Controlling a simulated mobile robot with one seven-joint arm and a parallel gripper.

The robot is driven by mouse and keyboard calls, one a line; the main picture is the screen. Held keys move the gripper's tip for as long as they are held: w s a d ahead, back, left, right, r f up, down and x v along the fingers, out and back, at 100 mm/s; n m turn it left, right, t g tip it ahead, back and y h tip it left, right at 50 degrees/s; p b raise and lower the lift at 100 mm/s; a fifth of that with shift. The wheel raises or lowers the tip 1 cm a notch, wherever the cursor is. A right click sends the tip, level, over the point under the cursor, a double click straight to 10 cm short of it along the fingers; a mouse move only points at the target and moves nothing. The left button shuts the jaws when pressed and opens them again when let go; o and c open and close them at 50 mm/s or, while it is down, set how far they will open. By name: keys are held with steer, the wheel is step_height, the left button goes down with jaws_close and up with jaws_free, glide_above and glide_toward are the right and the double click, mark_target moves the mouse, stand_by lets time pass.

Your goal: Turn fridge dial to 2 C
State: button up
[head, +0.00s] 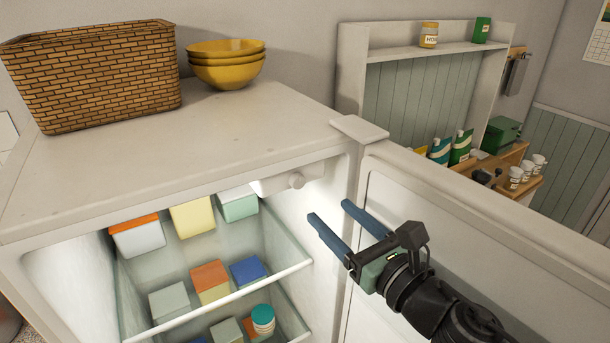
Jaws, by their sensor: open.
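The fridge (120,203) stands open at the left and centre, with its door (470,235) swung out to the right. A small white round dial (296,181) sits on a pale housing under the fridge's top, at the upper right of the inside. Its markings are too small to read. My gripper (330,220) is open, with two blue fingers apart and nothing between them. It is in front of the fridge's right inner side, to the right of the dial and a little lower, apart from it.
Several boxes (210,281) and a teal-lidded jar (263,319) stand on the glass shelves (238,297). A wicker basket (95,75) and stacked yellow bowls (227,66) are on the fridge top. A wooden counter (510,160) with cups and bags stands behind the door.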

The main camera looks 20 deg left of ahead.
mark_target(300, 182)
steer(key=p+x, duration=0.4)
steer(key=x, duration=0.4)
steer(key=shift+w+a+r, duration=0.15)
steer(key=shift+w+a, duration=0.05)
steer(key=shift+a, duration=0.05)
steer(key=shift+w+a, duration=0.35)
steer(key=shift+a, duration=0.1)
jaws_close()
